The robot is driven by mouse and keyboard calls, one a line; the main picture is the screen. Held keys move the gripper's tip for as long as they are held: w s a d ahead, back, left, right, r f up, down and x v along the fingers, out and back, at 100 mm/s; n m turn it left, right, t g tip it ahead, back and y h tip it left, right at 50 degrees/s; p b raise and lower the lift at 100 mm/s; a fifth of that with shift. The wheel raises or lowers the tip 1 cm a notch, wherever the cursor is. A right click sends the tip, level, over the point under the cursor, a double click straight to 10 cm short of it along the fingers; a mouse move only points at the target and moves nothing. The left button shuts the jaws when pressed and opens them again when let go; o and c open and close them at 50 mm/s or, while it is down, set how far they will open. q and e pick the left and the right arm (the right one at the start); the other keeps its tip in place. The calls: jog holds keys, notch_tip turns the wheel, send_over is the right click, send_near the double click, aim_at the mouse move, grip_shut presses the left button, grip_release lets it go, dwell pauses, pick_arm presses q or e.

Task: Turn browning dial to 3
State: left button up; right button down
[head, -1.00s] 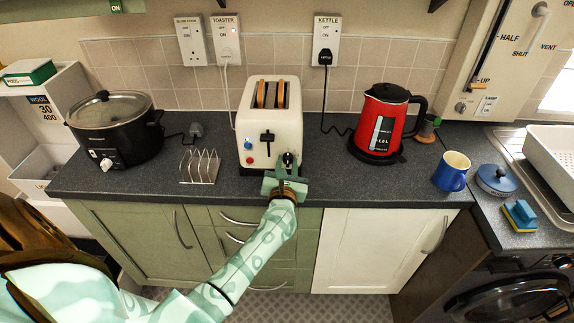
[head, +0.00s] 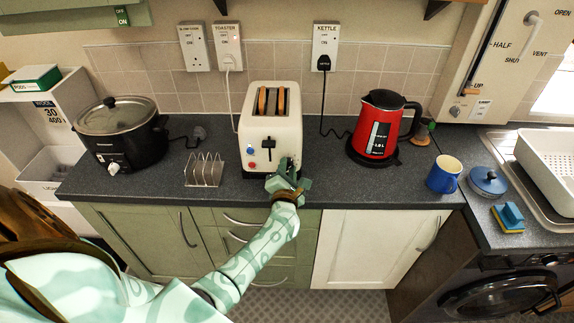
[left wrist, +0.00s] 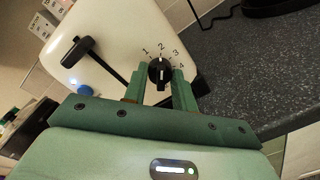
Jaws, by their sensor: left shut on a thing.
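The cream toaster (head: 271,118) stands on the counter with browned bread in its slots. Its front has a black lever (head: 268,142), which also shows in the left wrist view (left wrist: 77,50). The black browning dial (left wrist: 160,73) has the numbers 1 to 4 around its upper side; its white mark appears to point near the 2. My left gripper (head: 285,171) is at the toaster's front right, hiding the dial in the head view. In the left wrist view its green fingers (left wrist: 159,82) are shut on the dial, one on each side. My right gripper is not in view.
A toast rack (head: 204,169) stands left of the toaster, and a black slow cooker (head: 125,140) is further left. A red kettle (head: 375,125) stands to the right. A blue mug (head: 443,174) is beyond it. The counter between toaster and kettle is clear except for a cord.

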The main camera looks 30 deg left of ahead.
pick_arm(q)
jog(key=m+p, duration=0.2)
jog(key=m, duration=0.2)
jog(key=shift+d, duration=0.1)
jog(key=shift+m+p, duration=0.7)
jog(key=shift+m, duration=1.2)
jog(key=shift+g, duration=0.3)
jog(key=o, duration=1)
